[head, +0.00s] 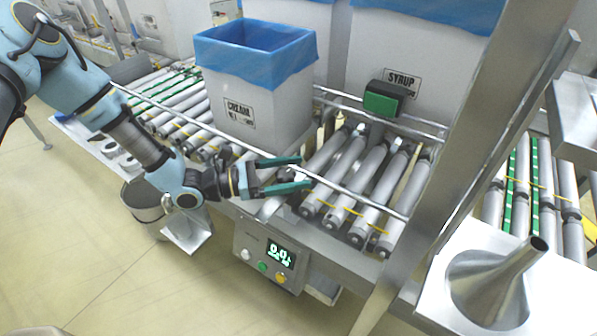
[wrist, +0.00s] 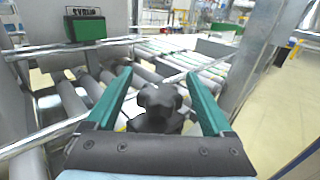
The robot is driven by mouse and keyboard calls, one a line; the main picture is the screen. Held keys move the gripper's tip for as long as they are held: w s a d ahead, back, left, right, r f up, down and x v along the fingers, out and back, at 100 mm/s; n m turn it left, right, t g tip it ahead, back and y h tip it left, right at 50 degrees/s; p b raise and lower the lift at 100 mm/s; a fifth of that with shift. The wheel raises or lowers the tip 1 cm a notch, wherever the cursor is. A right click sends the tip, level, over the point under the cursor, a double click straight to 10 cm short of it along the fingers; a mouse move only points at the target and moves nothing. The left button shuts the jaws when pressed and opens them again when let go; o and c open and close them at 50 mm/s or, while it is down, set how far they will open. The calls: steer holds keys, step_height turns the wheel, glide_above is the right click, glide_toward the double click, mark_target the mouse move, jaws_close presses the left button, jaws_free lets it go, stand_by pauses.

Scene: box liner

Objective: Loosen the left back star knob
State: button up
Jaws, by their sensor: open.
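A black star knob (wrist: 160,100) shows in the wrist view, with a dark base below it. It lies between the two green fingers of my gripper (wrist: 158,73), with a visible gap on each side. In the head view my gripper (head: 305,171) is open, its fingers pointing right over the near guide rail of the roller conveyor. From these frames I cannot tell whether this knob is the left back one.
A box marked CREAM (head: 257,105) with a blue liner stands on the rollers behind my gripper. A green block (head: 381,103) sits by the SYRUP box on the far rail. A control panel (head: 270,256) hangs below; a steel post (head: 480,150) and funnel (head: 497,285) stand right.

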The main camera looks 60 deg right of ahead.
steer(key=b+v, duration=0.2)
steer(key=v, duration=0.7)
steer(key=shift+w+a, duration=0.15)
